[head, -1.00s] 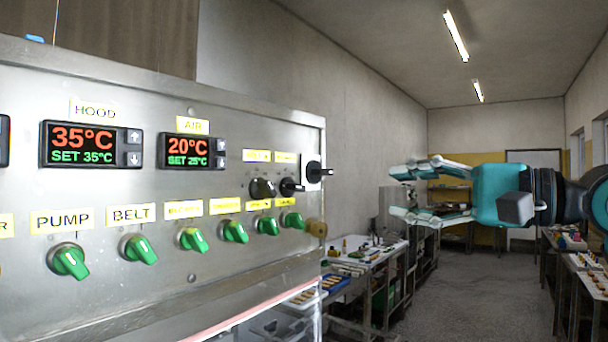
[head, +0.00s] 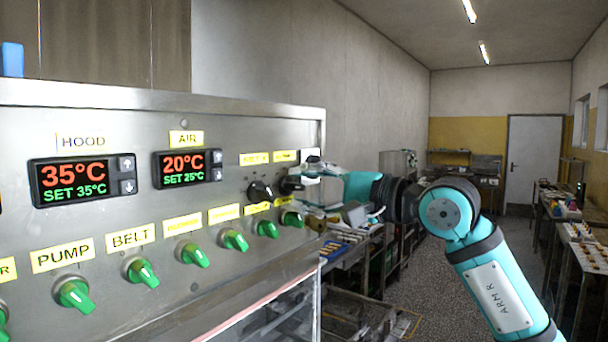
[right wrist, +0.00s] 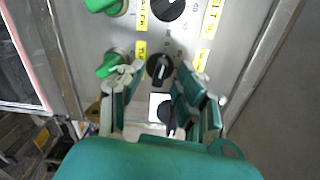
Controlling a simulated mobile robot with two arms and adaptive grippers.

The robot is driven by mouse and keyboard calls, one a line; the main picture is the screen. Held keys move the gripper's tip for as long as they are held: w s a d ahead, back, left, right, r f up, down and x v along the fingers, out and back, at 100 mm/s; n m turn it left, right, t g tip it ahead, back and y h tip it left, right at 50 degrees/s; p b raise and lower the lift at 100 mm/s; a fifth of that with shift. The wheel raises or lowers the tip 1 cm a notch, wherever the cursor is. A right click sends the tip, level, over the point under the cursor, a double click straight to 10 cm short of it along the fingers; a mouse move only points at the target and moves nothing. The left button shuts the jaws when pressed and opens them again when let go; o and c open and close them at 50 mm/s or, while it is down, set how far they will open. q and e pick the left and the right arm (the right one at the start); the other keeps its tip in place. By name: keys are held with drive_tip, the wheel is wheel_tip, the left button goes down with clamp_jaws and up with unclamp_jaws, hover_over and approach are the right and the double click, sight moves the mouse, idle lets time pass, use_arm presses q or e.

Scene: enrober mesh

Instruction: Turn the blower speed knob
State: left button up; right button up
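The steel control panel (head: 95,110) has black rotary knobs at its right end. One black knob (head: 260,191) stands clear; another (head: 290,184) is close to my right gripper (head: 318,180). Their small labels are too blurred for me to tell which is the blower speed knob. In the right wrist view my right gripper (right wrist: 160,88) is open. I cannot tell whether a finger touches either knob. My left gripper is out of view.
Several green knobs (head: 75,294) run along the panel below the displays (head: 82,178). A green knob (right wrist: 110,65) sits close beside one finger in the right wrist view. Tables with trays stand behind; the aisle floor (head: 450,260) is clear.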

drive_tip(key=shift+w+a, duration=0.15)
drive_tip(key=shift+a, duration=0.15)
drive_tip(key=shift+c, duration=0.4)
clamp_jaws()
drive_tip(key=shift+f, duration=0.1)
